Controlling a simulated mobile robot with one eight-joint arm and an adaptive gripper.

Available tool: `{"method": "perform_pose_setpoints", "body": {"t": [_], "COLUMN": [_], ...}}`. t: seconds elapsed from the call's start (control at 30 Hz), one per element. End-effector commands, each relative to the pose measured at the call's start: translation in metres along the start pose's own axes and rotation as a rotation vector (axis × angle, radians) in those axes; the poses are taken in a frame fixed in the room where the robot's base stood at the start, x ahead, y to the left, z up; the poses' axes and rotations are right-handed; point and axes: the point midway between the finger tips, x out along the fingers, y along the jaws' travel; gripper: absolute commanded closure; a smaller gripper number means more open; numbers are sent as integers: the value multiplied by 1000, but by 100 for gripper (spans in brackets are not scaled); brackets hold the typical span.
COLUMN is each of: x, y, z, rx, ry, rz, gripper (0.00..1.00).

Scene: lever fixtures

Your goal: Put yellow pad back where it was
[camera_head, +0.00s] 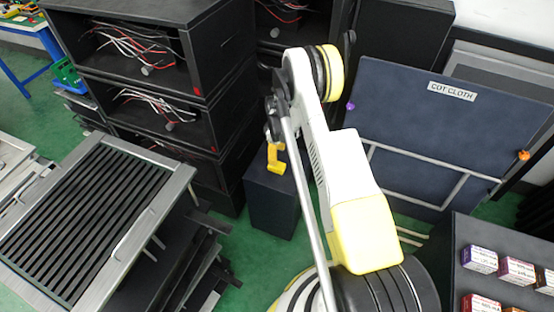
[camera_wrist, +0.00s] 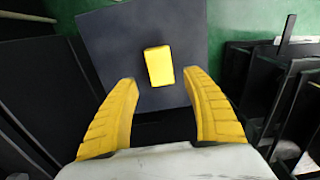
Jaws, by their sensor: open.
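The yellow pad (camera_wrist: 159,65) is a small bright block lying on the flat top of a dark box (camera_wrist: 108,42). In the wrist view it sits ahead of my gripper (camera_wrist: 159,78), roughly centred between the two yellow fingertips. The fingers are spread apart with nothing between them, and the pad appears beyond the tips. In the head view my gripper (camera_head: 275,156) is over the dark box (camera_head: 271,207). There I cannot clearly tell the pad from the yellow fingers.
Black shelves with wires (camera_head: 150,60) stand left of the box. A slatted grey-framed rack (camera_head: 95,220) is at lower left. Small boxes (camera_head: 480,260) sit at lower right. Green floor (camera_head: 245,255) shows in front.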

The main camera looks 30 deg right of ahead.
Motion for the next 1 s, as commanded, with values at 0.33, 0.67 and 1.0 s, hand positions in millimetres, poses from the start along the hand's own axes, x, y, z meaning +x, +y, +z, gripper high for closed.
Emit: {"method": "perform_pose_setpoints", "body": {"t": [0.33,0.67,1.0], "x": [-53,-217,-379], "y": [0,-36,-143], "z": [-2,-26,0], "rx": [4,142,346], "ry": [3,95,270], "rz": [3,100,193], "gripper": [42,42,42]}}
